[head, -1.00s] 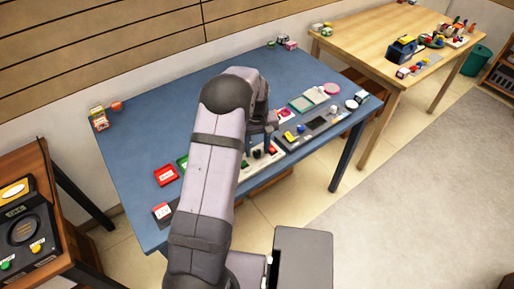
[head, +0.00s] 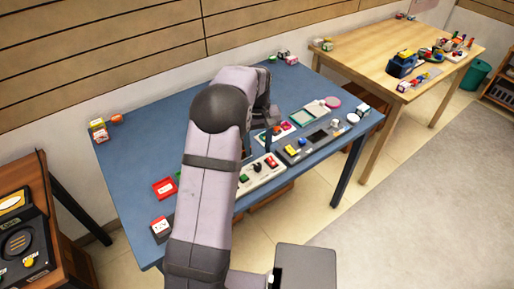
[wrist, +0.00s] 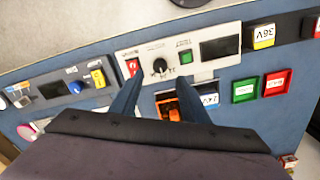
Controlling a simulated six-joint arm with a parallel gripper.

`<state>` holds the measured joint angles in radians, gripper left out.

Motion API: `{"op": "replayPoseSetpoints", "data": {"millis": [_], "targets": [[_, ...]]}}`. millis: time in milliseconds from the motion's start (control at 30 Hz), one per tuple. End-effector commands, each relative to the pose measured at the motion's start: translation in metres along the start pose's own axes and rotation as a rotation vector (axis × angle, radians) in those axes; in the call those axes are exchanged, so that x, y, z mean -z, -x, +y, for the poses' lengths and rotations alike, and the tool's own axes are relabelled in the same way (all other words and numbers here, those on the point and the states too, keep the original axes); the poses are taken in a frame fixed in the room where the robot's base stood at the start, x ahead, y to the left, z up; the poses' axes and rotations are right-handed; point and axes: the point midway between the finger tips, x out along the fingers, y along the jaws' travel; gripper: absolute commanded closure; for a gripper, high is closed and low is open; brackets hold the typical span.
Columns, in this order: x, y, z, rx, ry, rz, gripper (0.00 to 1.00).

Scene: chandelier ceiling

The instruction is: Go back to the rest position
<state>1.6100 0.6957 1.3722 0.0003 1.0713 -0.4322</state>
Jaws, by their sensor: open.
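My gripper (wrist: 157,88) is open, its two dark fingers spread apart in the wrist view. They are above the blue table near the edge of a light grey panel (wrist: 203,72) with a red switch, a black knob, a green button and a dark display. An orange-and-black item (wrist: 168,109) shows between the fingers and is partly hidden; nothing appears gripped. In the head view my bent arm covers part of the blue table (head: 145,150), and my gripper is mostly hidden behind it. The light grey panel also shows there (head: 256,181), just right of the arm.
A darker panel (head: 294,151) lies right of the light one. Red (head: 164,188) and green (wrist: 245,90) trays lie on the blue table. Small boxes stand at its left corner (head: 98,130). A wooden table (head: 365,62) with objects stands at the back right. The blue table's left middle is clear.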

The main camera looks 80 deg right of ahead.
Motion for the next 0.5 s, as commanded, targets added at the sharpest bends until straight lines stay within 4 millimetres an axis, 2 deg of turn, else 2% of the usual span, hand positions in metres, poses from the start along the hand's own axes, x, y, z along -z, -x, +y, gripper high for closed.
{"op": "replayPoseSetpoints", "data": {"millis": [167, 267, 367, 467, 500], "targets": [[0.000, 0.000, 0.000, 0.000, 0.000, 0.000, 0.58], [0.002, 0.001, -0.009, 0.000, 0.014, 0.001, 0.58], [0.005, 0.004, -0.032, 0.000, 0.050, 0.001, 0.58], [0.007, 0.007, -0.073, 0.000, 0.109, 0.001, 0.58], [0.007, 0.009, -0.094, 0.000, 0.141, 0.002, 0.58]]}}
